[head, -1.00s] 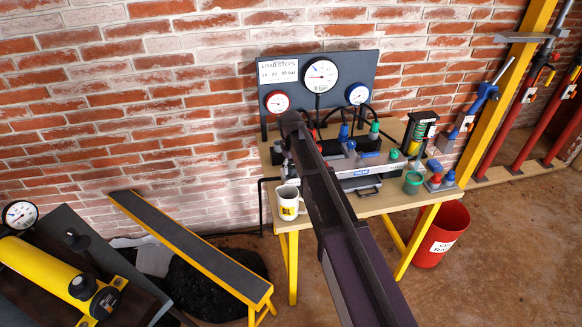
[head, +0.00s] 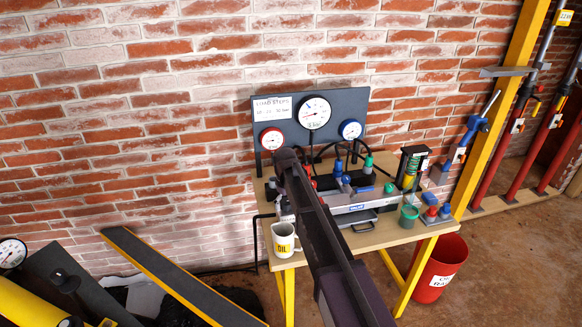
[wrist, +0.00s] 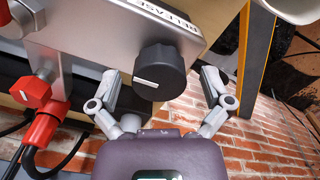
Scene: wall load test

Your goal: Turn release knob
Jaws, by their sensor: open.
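The release knob (wrist: 160,72) is black and round with a white line on its face. In the wrist view it sits on the grey metal block (wrist: 100,28), beside the printed word RELEASE. My gripper (wrist: 159,82) is open, with one finger on each side of the knob. There seem to be gaps between the fingers and the knob, and I cannot tell whether either touches it. In the head view my arm reaches over the bench and hides the knob and the gripper.
The wooden bench (head: 385,236) carries a white mug (head: 284,240), a green pot (head: 409,217) and a gauge panel (head: 350,100). A red fitting with a hose (wrist: 40,130) is left of the knob in the wrist view. A red bin (head: 440,268) stands at right.

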